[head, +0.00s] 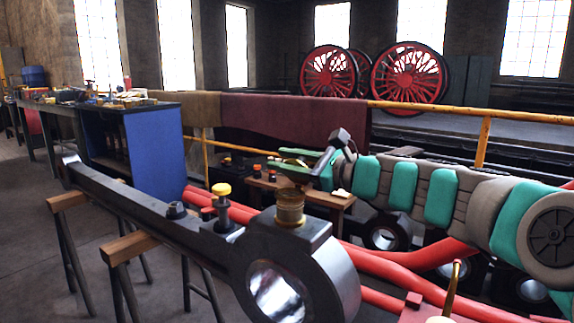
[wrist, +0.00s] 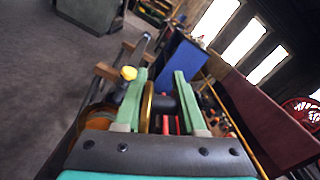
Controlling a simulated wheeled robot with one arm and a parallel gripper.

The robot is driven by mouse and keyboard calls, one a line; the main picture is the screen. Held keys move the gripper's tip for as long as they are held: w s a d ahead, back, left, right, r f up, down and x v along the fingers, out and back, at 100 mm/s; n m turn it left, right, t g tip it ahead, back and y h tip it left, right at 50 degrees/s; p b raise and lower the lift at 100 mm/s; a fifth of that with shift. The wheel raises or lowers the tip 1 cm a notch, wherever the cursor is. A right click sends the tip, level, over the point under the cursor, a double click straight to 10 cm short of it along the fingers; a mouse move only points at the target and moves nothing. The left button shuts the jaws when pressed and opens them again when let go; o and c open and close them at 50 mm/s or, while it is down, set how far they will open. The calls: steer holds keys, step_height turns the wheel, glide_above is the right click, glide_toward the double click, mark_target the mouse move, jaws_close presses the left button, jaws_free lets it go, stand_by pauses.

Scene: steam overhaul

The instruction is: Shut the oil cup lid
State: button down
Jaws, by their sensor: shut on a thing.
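The brass oil cup (head: 290,208) stands upright on the big round end of the dark connecting rod (head: 150,208). In the wrist view, part of its round body (wrist: 92,122) shows at the lower left. My gripper (head: 292,164) is just above the cup, its green fingers pointing left. In the wrist view, the brass lid (wrist: 147,107) stands on edge between the two fingers of my gripper (wrist: 160,80), close to the left finger, with a dark part beside it. The gripper is shut on the lid, which looks raised. The hinge is hidden.
A yellow-capped fitting (head: 221,190) rises from the rod left of the cup. Wooden trestles (head: 130,245) carry the rod. Red pipes (head: 385,265) run behind it. A small wooden bench (head: 335,200) stands behind the cup, and a yellow rail (head: 483,142) farther back. Floor at left is clear.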

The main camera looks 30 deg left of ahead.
steer(key=s+n+b, duration=0.1)
steer(key=n+b, duration=0.2)
steer(key=s+f+n+b, duration=0.1)
steer(key=n+b, duration=0.1)
steer(key=b, duration=0.1)
steer(key=shift+s+a+f+n, duration=0.15)
steer(key=shift+s+n, duration=0.05)
steer(key=shift+n, duration=0.2)
steer(key=shift+s+f+n+b, duration=0.15)
steer(key=shift+s+n+b, duration=0.2)
steer(key=shift+n+b, duration=0.7)
steer(key=c, duration=0.6)
jaws_free()
steer(key=shift+n, duration=0.25)
steer(key=shift+c, duration=0.2)
